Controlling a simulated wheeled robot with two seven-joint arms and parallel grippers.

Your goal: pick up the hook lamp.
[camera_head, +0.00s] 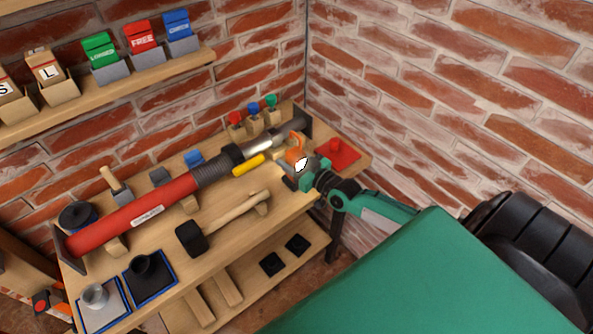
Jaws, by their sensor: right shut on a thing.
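The hook lamp (295,155) is orange with a bright white lens and a curved hook on top. It is at the right end of the wooden workbench (283,207), near the wall corner. My right gripper (299,177) reaches in from the right and is shut on the hook lamp. The gripper hides the lower part of the lamp, so I cannot tell whether the lamp touches the bench. My left gripper is not in view.
A large red cylinder (130,216) lies along the bench. A mallet (192,238) lies in front, and a yellow-handled tool (249,165) is left of the lamp. Brick walls close off the back and right.

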